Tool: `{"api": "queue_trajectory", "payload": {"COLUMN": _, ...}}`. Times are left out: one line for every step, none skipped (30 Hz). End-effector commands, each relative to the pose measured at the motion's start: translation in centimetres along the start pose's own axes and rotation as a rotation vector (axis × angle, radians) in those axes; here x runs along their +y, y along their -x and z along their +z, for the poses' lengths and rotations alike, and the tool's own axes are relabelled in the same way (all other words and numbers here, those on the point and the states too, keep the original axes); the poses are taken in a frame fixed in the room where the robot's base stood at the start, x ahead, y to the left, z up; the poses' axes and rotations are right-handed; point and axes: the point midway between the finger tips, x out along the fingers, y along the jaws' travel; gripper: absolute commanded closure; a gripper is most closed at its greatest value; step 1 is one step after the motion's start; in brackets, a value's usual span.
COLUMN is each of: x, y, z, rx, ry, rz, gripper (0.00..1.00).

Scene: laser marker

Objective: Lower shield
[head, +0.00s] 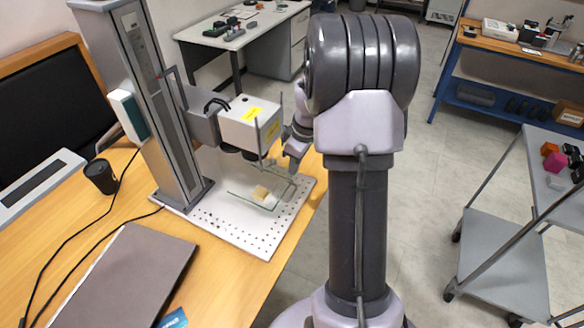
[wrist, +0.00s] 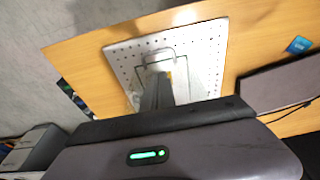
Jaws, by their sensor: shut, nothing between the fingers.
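The laser marker's white head (head: 240,128) hangs on a grey column (head: 160,110) above a white perforated base plate (head: 262,240). A thin-framed, see-through shield (head: 235,195) shows below the head, around a small tan block (head: 261,193); its height above the plate is hard to tell. In the wrist view a thin dark frame (wrist: 194,70) shows over the plate (wrist: 215,40), beyond my fingertips. My gripper (wrist: 158,78) is shut and empty, pointing toward the plate. In the head view it is partly hidden by my arm beside the marker head. Contact with the shield cannot be told.
A closed laptop (head: 125,280) and a black cup (head: 101,176) with cables lie on the wooden table (head: 225,280), left of the plate. A grey trolley (head: 500,265) stands at right. Other benches stand behind.

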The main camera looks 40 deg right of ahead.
Motion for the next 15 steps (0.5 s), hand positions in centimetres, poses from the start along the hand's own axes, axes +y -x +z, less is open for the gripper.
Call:
{"api": "queue_trajectory", "payload": {"x": 0.0, "y": -1.6, "z": 0.1, "rx": -0.001, "ry": 0.0, "rz": -0.002, "gripper": 1.0}}
{"api": "queue_trajectory", "payload": {"x": -0.1, "y": -2.2, "z": 0.1, "rx": -0.001, "ry": 0.0, "rz": -0.002, "gripper": 1.0}}
{"api": "queue_trajectory", "payload": {"x": 0.0, "y": -3.1, "z": 0.1, "rx": -0.001, "ry": -0.001, "rz": -0.002, "gripper": 1.0}}
{"api": "queue_trajectory", "payload": {"x": 0.0, "y": -3.8, "z": 0.1, "rx": -0.001, "ry": 0.0, "rz": -0.002, "gripper": 1.0}}
{"api": "queue_trajectory", "payload": {"x": 0.0, "y": -4.4, "z": 0.1, "rx": -0.001, "ry": 0.0, "rz": -0.002, "gripper": 1.0}}
{"api": "queue_trajectory", "payload": {"x": 0.0, "y": -5.3, "z": 0.1, "rx": -0.001, "ry": 0.0, "rz": -0.002, "gripper": 1.0}}
{"api": "queue_trajectory", "payload": {"x": 0.0, "y": -5.9, "z": 0.1, "rx": -0.001, "ry": 0.0, "rz": -0.001, "gripper": 1.0}}
{"api": "queue_trajectory", "payload": {"x": 0.0, "y": -6.4, "z": 0.2, "rx": 0.0, "ry": -0.001, "rz": -0.001, "gripper": 1.0}}
{"api": "queue_trajectory", "payload": {"x": 0.0, "y": -7.1, "z": 0.6, "rx": 0.0, "ry": -0.002, "rz": -0.001, "gripper": 1.0}}
{"api": "queue_trajectory", "payload": {"x": 0.0, "y": -7.5, "z": 0.8, "rx": 0.0, "ry": -0.001, "rz": 0.0, "gripper": 1.0}}
{"api": "queue_trajectory", "payload": {"x": 0.0, "y": -7.9, "z": 0.9, "rx": -0.001, "ry": 0.0, "rz": -0.001, "gripper": 1.0}}
{"api": "queue_trajectory", "payload": {"x": 0.0, "y": -8.3, "z": 1.1, "rx": -0.001, "ry": 0.0, "rz": -0.001, "gripper": 1.0}}
{"api": "queue_trajectory", "payload": {"x": 0.0, "y": -8.6, "z": 1.3, "rx": -0.001, "ry": 0.0, "rz": -0.001, "gripper": 1.0}}
{"api": "queue_trajectory", "payload": {"x": 0.0, "y": -8.8, "z": 1.4, "rx": 0.0, "ry": 0.0, "rz": -0.001, "gripper": 1.0}}
{"api": "queue_trajectory", "payload": {"x": 0.0, "y": -9.0, "z": 1.4, "rx": 0.0, "ry": 0.0, "rz": 0.0, "gripper": 1.0}}
